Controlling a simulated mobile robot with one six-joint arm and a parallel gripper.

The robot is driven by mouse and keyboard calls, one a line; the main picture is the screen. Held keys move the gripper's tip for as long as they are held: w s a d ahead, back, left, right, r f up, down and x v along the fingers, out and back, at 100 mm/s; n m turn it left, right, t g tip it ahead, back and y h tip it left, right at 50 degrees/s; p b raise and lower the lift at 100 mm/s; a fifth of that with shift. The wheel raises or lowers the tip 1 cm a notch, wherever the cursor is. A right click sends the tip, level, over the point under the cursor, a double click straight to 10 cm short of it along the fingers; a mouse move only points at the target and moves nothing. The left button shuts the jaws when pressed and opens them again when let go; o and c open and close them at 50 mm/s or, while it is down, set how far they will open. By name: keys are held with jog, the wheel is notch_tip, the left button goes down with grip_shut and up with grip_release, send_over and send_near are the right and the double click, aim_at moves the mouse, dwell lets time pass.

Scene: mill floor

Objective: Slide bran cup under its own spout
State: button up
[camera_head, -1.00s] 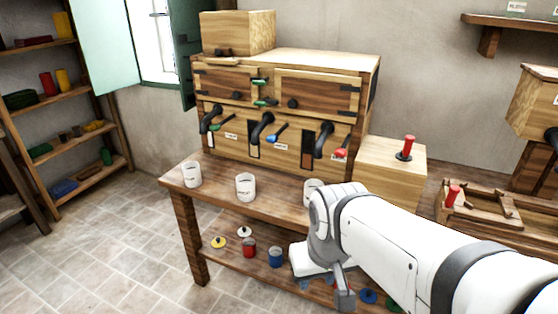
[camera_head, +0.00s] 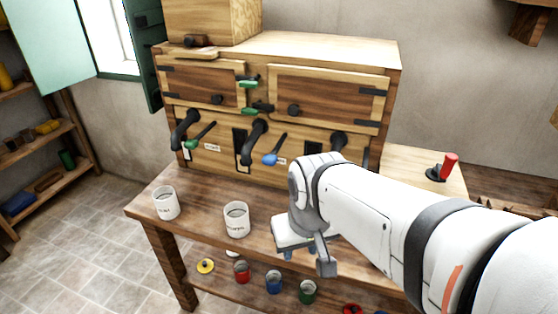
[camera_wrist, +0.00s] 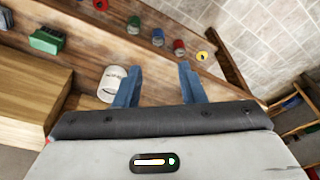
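A white labelled cup (camera_head: 165,203) stands at the left of the wooden table (camera_head: 196,228), and another (camera_head: 236,219) stands in the middle. Their lettering is too small to read surely. The machine has black spouts at left (camera_head: 183,130), middle (camera_head: 254,140) and right (camera_head: 338,142), with small plates I cannot read. My gripper (camera_wrist: 158,68) is open and empty, its blue fingers apart above the table. In the wrist view a white cup (camera_wrist: 111,85) sits just beside the left finger, not between the fingers. My arm hides the table's right part in the head view.
A green lever (camera_head: 200,136) and a blue lever (camera_head: 275,150) hang near the spouts. Coloured pots stand on the lower shelf, including a red one (camera_head: 241,271) and a blue one (camera_head: 274,281). A box with a red-handled lever (camera_head: 447,168) is at right.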

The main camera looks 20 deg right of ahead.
jog(key=shift+s, duration=0.1)
jog(key=shift+o, duration=1)
jog(key=o, duration=0.6)
jog(key=shift+m+t, duration=0.4)
jog(key=shift+m, duration=0.3)
jog(key=w+d+f, duration=0.2)
jog(key=w, duration=0.1)
jog(key=w+d+f+b, duration=0.1)
jog(key=w, duration=0.2)
jog(key=w+d+f+b, duration=0.1)
jog(key=w+d+f, duration=0.1)
jog(key=w, duration=0.1)
jog(key=shift+d+f, duration=0.3)
jog(key=shift+d, duration=0.05)
jog(key=o, duration=0.3)
jog(key=shift+m+t+h, duration=0.5)
jog(key=shift+m+h, duration=0.1)
jog(key=shift+m, duration=0.1)
jog(key=w+d+f, duration=0.2)
jog(key=d, duration=0.1)
jog(key=w+d+f+b, duration=0.1)
jog(key=w+d+f, duration=0.4)
jog(key=shift+w+d+f+b, duration=0.15)
jog(key=shift+w+d+b, duration=0.15)
jog(key=shift+d+b, duration=0.1)
jog(key=shift+o, duration=0.2)
jog(key=shift+f, duration=0.1)
